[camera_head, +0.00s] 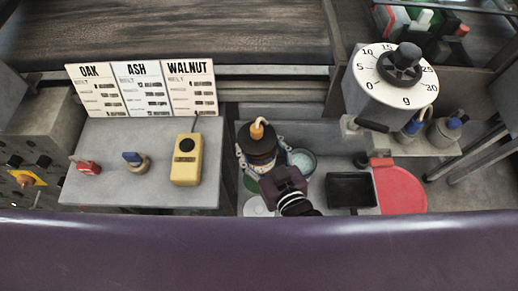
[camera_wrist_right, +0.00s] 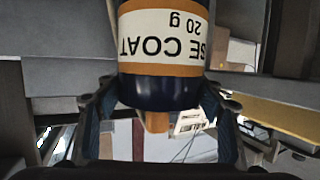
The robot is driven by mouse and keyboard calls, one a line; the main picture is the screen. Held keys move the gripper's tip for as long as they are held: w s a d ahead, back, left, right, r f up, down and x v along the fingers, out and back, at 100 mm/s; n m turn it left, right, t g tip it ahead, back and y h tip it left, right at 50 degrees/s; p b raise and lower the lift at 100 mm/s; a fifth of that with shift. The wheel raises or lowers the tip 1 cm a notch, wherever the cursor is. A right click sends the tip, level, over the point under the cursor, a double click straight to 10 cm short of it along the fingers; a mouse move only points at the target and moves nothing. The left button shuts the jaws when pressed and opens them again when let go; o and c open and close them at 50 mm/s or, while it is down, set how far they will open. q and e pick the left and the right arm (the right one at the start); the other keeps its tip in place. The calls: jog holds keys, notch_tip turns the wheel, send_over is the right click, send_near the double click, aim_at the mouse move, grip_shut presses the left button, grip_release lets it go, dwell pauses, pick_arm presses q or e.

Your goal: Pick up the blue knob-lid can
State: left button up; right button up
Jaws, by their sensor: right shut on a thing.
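A dark blue can with orange bands, a "BASE COAT 20 g" label and an orange knob lid is in my right gripper (camera_head: 262,163). In the head view the can (camera_head: 262,145) has its knob up, above the grey trough. In the right wrist view the can (camera_wrist_right: 160,92) sits between both fingers, which touch its sides near the lid; its label shows upside down. My left gripper is not in view.
A dial scale (camera_head: 388,95) stands at the right above a black tray (camera_head: 351,190) and a red disc (camera_head: 400,190). A round dish (camera_head: 303,160) is close beside the held can. A yellow device (camera_head: 187,160) and recipe cards (camera_head: 140,90) occupy the left bench.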

jog(key=shift+r+p, duration=0.4)
jog(key=shift+r, duration=3.3)
